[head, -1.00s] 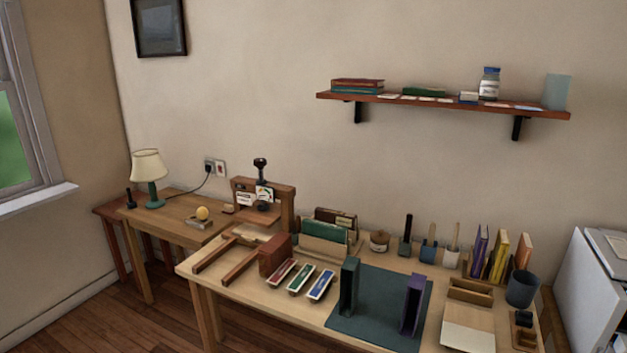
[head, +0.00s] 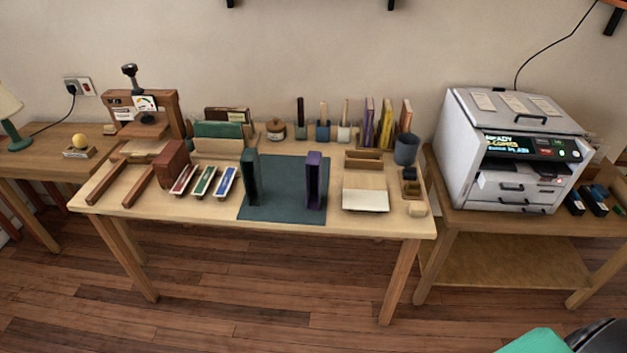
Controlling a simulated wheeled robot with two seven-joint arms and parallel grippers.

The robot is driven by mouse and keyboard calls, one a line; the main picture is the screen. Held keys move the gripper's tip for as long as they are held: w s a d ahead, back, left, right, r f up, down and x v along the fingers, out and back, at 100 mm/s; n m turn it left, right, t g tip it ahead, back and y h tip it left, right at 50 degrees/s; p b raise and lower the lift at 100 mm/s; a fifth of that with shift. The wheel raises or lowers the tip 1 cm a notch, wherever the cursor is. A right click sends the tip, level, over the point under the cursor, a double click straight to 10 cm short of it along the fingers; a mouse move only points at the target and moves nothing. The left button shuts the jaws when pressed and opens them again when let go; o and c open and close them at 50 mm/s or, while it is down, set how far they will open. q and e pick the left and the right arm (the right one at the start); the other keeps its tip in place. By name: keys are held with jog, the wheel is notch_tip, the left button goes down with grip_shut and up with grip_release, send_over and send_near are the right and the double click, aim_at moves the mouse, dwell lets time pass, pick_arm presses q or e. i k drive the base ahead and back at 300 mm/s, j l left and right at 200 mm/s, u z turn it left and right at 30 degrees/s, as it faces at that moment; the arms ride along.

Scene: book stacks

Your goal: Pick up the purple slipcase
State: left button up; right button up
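The purple slipcase (head: 314,181) stands upright on the right part of a dark green mat (head: 284,207) on the wooden table. Its dark open side faces me. A dark green slipcase (head: 250,178) stands upright on the left part of the same mat, with a clear gap between the two. Neither of my grippers shows in the head view. A green and black shape at the bottom right corner seems to be part of my own arm, well away from the slipcase.
Several small trays with red, green and blue tops (head: 205,181) lie left of the mat. A wooden box with a pale board (head: 365,198) and a dark cup (head: 406,150) stand to its right. A grey printer (head: 508,150) stands on a separate table at right. The floor in front is clear.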

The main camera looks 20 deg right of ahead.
aim_at(314, 161)
jog(key=i, duration=0.25)
jog(key=i+z, duration=0.35)
jog(key=i+j+z, duration=0.3)
jog(key=i+l, duration=0.05)
jog(key=i, duration=0.05)
